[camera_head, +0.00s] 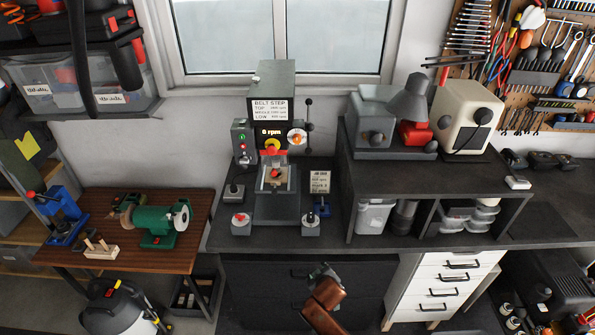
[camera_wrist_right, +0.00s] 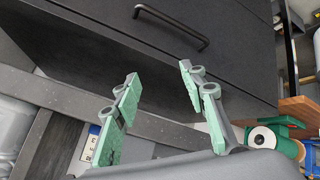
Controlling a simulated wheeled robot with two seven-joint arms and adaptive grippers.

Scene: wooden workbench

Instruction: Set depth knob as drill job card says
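The drill press (camera_head: 273,100) stands on the dark bench in the head view, with a "BELT STEP" label and a "0 rpm" readout. My right gripper (camera_head: 322,272) is low in front of the bench drawers, apart from the drill. Its green-padded fingers (camera_wrist_right: 160,80) are open and empty.
A control box (camera_head: 242,140) with green and red buttons is left of the drill. A grey shelf (camera_head: 430,180) with machines is at right. A black drawer handle (camera_wrist_right: 172,25) is near my right gripper.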

